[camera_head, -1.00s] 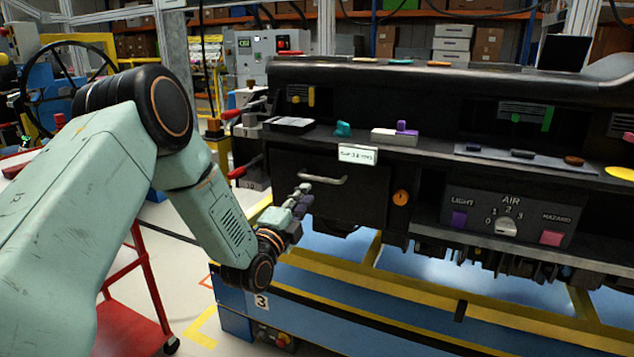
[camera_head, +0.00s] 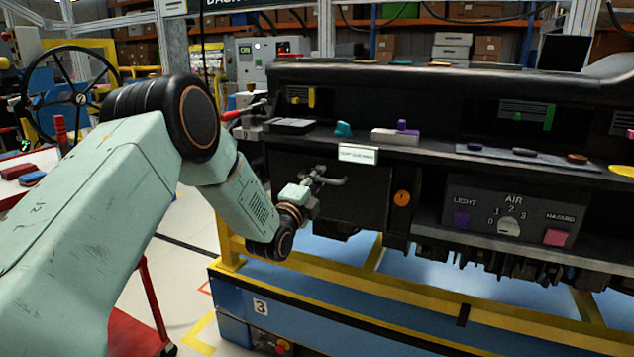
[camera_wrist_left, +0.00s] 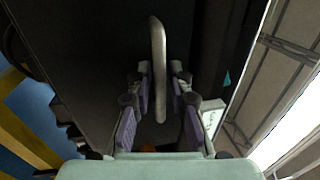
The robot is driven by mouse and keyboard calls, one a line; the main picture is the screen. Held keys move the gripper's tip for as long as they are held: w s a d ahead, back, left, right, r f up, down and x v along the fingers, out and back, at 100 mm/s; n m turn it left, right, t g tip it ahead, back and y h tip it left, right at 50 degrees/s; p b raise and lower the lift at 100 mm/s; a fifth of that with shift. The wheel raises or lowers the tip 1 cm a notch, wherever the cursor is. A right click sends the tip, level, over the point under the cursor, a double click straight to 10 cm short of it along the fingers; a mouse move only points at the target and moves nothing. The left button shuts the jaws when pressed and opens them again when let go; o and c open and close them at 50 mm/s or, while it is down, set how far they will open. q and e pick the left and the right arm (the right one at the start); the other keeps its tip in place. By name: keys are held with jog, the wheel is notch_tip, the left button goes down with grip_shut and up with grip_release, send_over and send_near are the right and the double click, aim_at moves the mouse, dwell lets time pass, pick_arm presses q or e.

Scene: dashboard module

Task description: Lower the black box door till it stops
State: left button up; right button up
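The black box door (camera_head: 360,208) is a dark, upright panel at the left of the dashboard, and it looks shut. A pale bar handle (camera_head: 337,182) crosses its upper part. My left gripper (camera_head: 315,179) is at the left part of the handle. In the left wrist view, the handle (camera_wrist_left: 158,60) runs between the two fingers of the left gripper (camera_wrist_left: 158,115), which stand apart with a gap on each side. The door (camera_wrist_left: 95,45) fills the dark area behind. My right gripper is not in view.
A white label (camera_head: 358,154) hangs above the door, and an orange knob (camera_head: 402,198) is to its right. The ledge above holds a teal piece (camera_head: 343,129) and a purple piece (camera_head: 405,127). A blue and yellow stand (camera_head: 350,315) is below.

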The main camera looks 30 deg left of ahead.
pick_arm(q)
grip_shut()
jog(key=shift+f, duration=0.1)
dwell(0.5)
